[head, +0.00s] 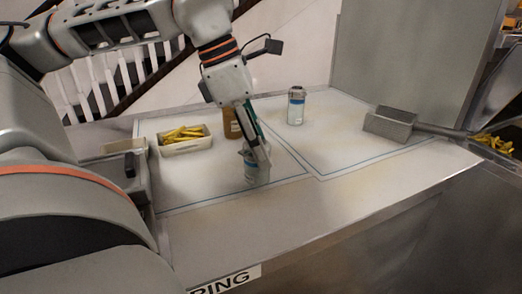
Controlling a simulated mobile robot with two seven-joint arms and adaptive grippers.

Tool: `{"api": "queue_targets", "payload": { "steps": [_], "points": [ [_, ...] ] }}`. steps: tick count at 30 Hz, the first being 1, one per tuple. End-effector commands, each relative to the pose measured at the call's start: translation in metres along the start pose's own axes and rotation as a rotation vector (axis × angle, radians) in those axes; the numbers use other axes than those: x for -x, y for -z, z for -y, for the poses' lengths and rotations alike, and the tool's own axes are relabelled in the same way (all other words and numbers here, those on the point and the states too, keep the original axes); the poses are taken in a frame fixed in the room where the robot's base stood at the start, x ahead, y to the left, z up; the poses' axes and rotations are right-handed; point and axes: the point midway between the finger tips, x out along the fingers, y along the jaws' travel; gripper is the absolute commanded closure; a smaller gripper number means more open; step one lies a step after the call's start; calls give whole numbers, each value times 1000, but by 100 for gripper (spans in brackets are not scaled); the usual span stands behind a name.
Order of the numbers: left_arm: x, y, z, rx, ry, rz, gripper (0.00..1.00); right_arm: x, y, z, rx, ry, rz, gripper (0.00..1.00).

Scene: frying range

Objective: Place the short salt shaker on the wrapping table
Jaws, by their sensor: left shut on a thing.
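The short salt shaker (249,172) is clear and grey with a blue band. It is between the fingers of my left gripper (256,152), which reaches down from above and is shut on it. The fingers hide part of its side and top. The shaker is close to the white top of the wrapping table (235,219). I cannot tell whether its base touches the surface. My right gripper is not in view.
A taller shaker (296,107) with a blue label stands further back. A brown bottle (231,123) stands behind my gripper. A tray (190,147) of fries is at left. A grey metal scoop (389,124) lies at right. The table's front strip is clear.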

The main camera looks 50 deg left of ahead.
Motion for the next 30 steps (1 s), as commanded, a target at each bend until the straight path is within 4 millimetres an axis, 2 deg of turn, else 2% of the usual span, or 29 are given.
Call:
{"api": "queue_targets", "payload": {
  "steps": [1,5,16,17,18,19,30],
  "points": [
    [-9,3,0,-1,5,0,100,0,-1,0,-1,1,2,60],
    [-21,7,-1,0,2,1,100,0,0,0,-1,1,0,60],
    [-24,8,-1,0,1,1,100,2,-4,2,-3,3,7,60],
    [-25,9,-1,0,1,0,62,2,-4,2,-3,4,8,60],
    [-24,9,-1,0,1,0,52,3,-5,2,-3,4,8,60],
    [-24,9,-1,0,1,0,48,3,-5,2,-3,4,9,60],
    [-22,8,-1,0,0,0,48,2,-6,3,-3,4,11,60]
  ]
}}
